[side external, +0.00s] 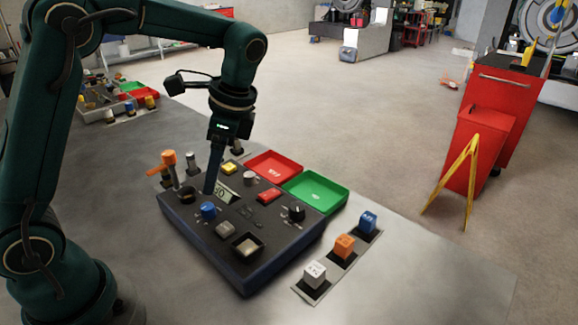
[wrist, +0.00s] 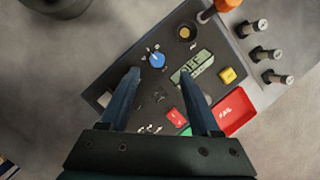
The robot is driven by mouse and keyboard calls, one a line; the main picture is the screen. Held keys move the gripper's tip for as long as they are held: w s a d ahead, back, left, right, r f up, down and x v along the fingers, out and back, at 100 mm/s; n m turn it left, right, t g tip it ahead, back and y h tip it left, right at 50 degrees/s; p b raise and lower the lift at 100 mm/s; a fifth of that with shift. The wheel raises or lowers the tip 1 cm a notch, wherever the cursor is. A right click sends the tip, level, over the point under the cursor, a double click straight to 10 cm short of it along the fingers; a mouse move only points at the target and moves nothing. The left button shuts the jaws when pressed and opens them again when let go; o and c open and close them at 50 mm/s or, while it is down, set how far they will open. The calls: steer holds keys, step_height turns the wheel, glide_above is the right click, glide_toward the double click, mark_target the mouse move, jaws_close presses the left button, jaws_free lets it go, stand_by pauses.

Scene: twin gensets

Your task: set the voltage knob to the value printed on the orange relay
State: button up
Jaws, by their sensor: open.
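The orange relay (side external: 344,246) stands in the middle of a row at the panel's right, between a white relay (side external: 315,275) and a blue relay (side external: 368,222). Its print is too small to read. The dark control panel (side external: 190,225) carries a blue knob (side external: 208,210), also in the wrist view (wrist: 157,60), and a black knob (side external: 296,212). The labels are unreadable, so I cannot tell which knob is for voltage. My gripper (wrist: 160,76) is open and empty above the panel, with the blue knob ahead between its fingers in the wrist view. In the side view, its finger partly hides the display.
The display (wrist: 192,68) lies beside the blue knob. A yellow button (wrist: 228,75), red button (wrist: 176,117) and orange-topped lever (side external: 170,158) stand nearby. Red (side external: 274,162) and green (side external: 318,190) trays adjoin the panel's far edge. The table's front is clear.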

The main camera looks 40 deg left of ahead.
mark_target(207, 206)
steer(key=shift+w+f+g, duration=0.15)
steer(key=shift+f+g, duration=0.15)
steer(key=shift+f, duration=0.45)
steer(key=shift+s+a+f, duration=0.1)
steer(key=shift+s+f, duration=0.1)
steer(key=shift+f, duration=0.5)
steer(key=shift+x, duration=2.4)
steer(key=shift+s, duration=0.1)
jaws_close()
